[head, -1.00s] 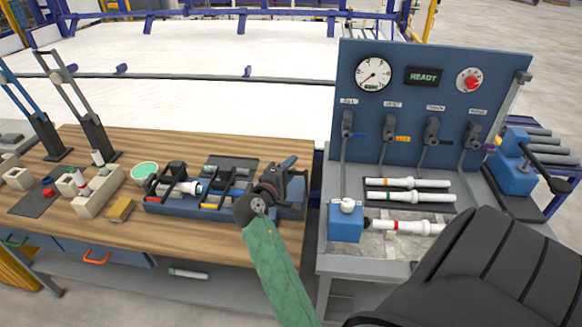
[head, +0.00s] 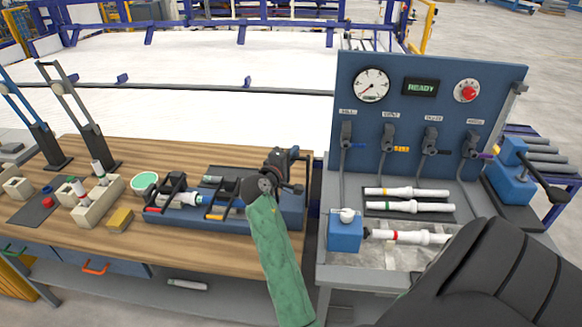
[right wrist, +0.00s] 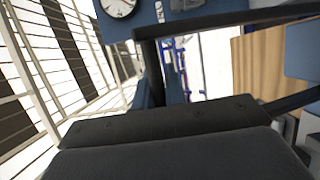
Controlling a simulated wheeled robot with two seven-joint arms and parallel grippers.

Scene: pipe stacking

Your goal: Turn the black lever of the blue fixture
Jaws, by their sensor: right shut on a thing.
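My right gripper (head: 279,170) is at the fixture's right end, at the end of the green-sleeved arm. It is shut on the black lever there, which is mostly hidden behind the dark gripper and wrist. My left gripper is not in view.
Just right of the fixture stands a grey bench with a blue valve panel (head: 400,125), white pipes (head: 408,206) and a blue block (head: 345,234). On the table's left are cream blocks (head: 95,205), a green bowl (head: 145,181) and tall black lever stands (head: 92,145).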

